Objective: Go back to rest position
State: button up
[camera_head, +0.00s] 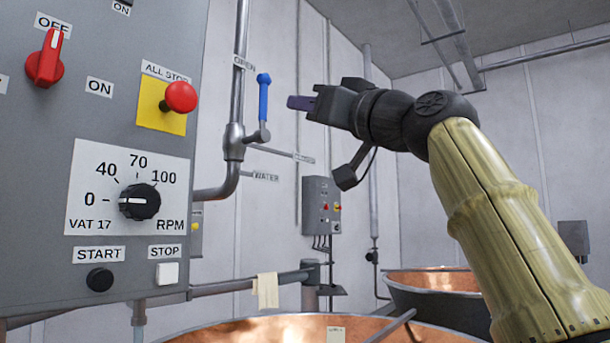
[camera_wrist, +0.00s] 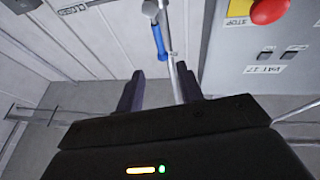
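My gripper (camera_head: 300,103) is at the upper middle of the head view, its dark purple fingers pointing left toward the control panel side. In the wrist view the two fingers (camera_wrist: 160,86) stand apart with nothing held between them. A blue valve handle (camera_head: 263,97) stands upright on the grey pipe, just left of my fingertips in the head view, with a visible gap between. In the wrist view the blue handle (camera_wrist: 158,42) shows beyond the fingertips. My arm reaches up from the lower right.
A grey control panel (camera_head: 60,165) fills the left, with a red stop button (camera_head: 180,97), a red switch (camera_head: 45,60) and a black speed dial (camera_head: 139,202). Copper vats (camera_head: 300,328) (camera_head: 435,281) stand below. A small grey box (camera_head: 321,207) hangs on the back wall.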

jog(key=shift+w, duration=0.1)
